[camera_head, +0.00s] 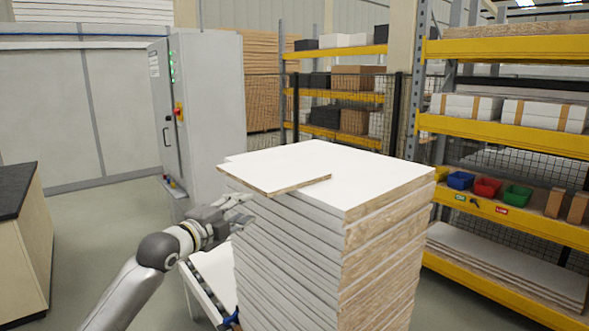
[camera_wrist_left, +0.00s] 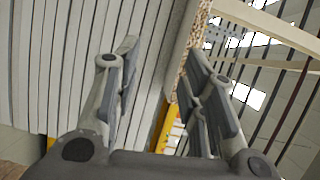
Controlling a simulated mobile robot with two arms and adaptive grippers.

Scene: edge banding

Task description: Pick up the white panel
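The white panel (camera_head: 275,172) lies flat and askew on top of a tall stack of white panels (camera_head: 370,172). Its brown chipboard edge faces the front, and its left corner overhangs the stack's left side. My left gripper (camera_head: 243,208) is open and empty at the stack's left side, just below and in front of the overhang. In the left wrist view the open fingers (camera_wrist_left: 163,60) frame a chipboard edge (camera_wrist_left: 192,40), with the layered stack (camera_wrist_left: 70,60) behind the left finger. Whether that edge is within finger depth, I cannot tell. My right gripper is not in view.
A grey cabinet (camera_head: 212,100) stands behind the stack. Yellow-beamed shelving (camera_head: 510,135) with colored bins stands at right. A dark-topped counter (camera_head: 15,190) is at left. A low white surface (camera_head: 215,275) lies beside the stack.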

